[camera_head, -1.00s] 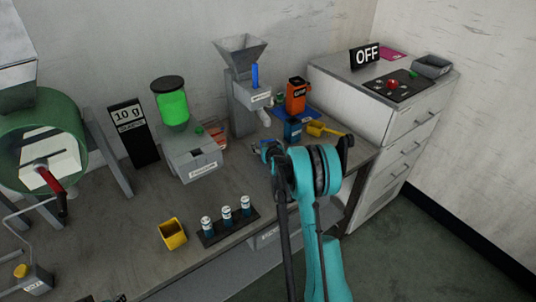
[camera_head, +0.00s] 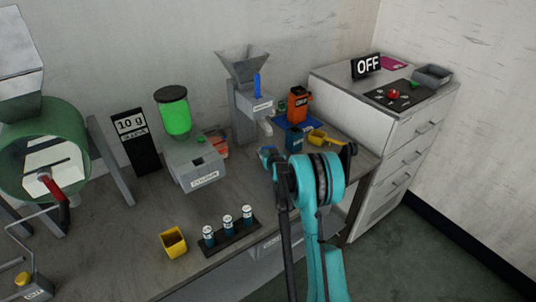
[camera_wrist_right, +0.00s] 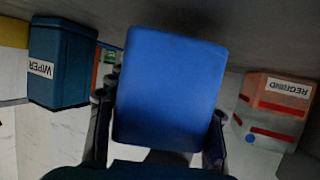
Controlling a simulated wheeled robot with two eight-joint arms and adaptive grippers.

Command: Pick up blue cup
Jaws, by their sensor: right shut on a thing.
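The blue cup (camera_wrist_right: 170,85) fills the middle of the right wrist view, between the two dark fingers of my right gripper (camera_wrist_right: 160,135), which is shut on it. In the head view my right gripper (camera_head: 267,156) is small and partly hidden behind my turquoise arm, at the table in front of the grey hopper machine. Only a bit of blue shows there, and I cannot tell whether the cup is clear of the table. My left gripper is in neither view.
A dark blue box labelled WIPER (camera_wrist_right: 62,65) stands close on one side and an orange REGRIND box (camera_wrist_right: 275,105) on the other. A yellow cup (camera_head: 173,242) and a vial rack (camera_head: 232,239) stand in front.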

